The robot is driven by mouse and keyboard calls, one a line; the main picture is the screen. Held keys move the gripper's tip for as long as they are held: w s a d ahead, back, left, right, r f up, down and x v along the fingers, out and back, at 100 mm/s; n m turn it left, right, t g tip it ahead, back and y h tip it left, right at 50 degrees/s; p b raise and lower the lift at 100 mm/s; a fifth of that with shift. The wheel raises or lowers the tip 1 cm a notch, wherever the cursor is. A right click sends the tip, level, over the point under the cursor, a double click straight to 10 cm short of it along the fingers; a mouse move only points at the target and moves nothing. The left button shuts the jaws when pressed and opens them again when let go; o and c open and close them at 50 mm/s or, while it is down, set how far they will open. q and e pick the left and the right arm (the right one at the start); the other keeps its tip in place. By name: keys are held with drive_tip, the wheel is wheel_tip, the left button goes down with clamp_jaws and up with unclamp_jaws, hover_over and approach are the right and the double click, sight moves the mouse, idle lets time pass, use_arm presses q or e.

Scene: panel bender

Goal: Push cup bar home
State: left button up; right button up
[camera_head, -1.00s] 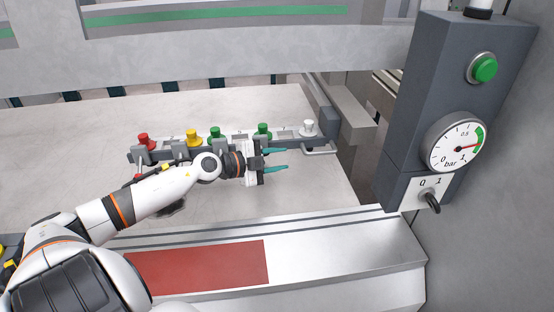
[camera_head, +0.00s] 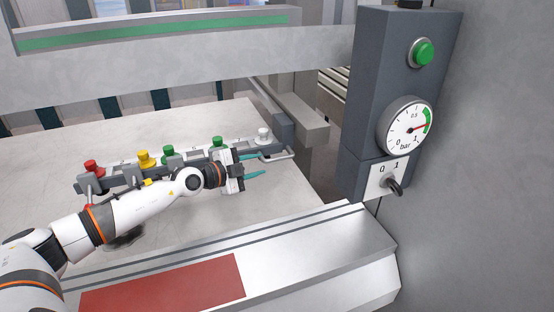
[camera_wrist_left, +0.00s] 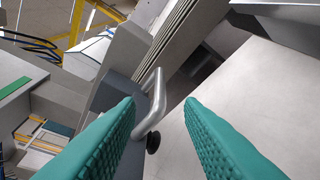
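The cup bar (camera_head: 128,179) is a grey rail lying on the pale table, with red, yellow, green and white caps along it. A bent metal handle (camera_head: 284,157) sticks out at its right end; it also shows in the left wrist view (camera_wrist_left: 157,100). My left gripper (camera_head: 263,166) is open and empty, with teal fingers pointing right towards the handle. In the left wrist view the handle appears ahead of the gap between the fingers (camera_wrist_left: 162,103), nearer the left finger. I cannot tell whether they touch. My right gripper is not in view.
A dark box with a green button (camera_head: 423,53), a pressure gauge (camera_head: 406,128) and a 0/1 switch (camera_head: 393,186) stands on the right. A grey beam (camera_head: 190,67) crosses above the table. A metal ledge with a red panel (camera_head: 165,288) runs in front. The table right of the gripper is clear.

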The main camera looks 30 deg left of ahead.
sight(278, 159)
use_arm(q)
drive_tip(key=b+x, duration=0.1)
drive_tip(key=x, duration=0.7)
drive_tip(key=shift+w+d, duration=0.15)
drive_tip(key=shift+w, duration=0.25)
drive_tip(key=shift+f, duration=0.1)
clamp_jaws()
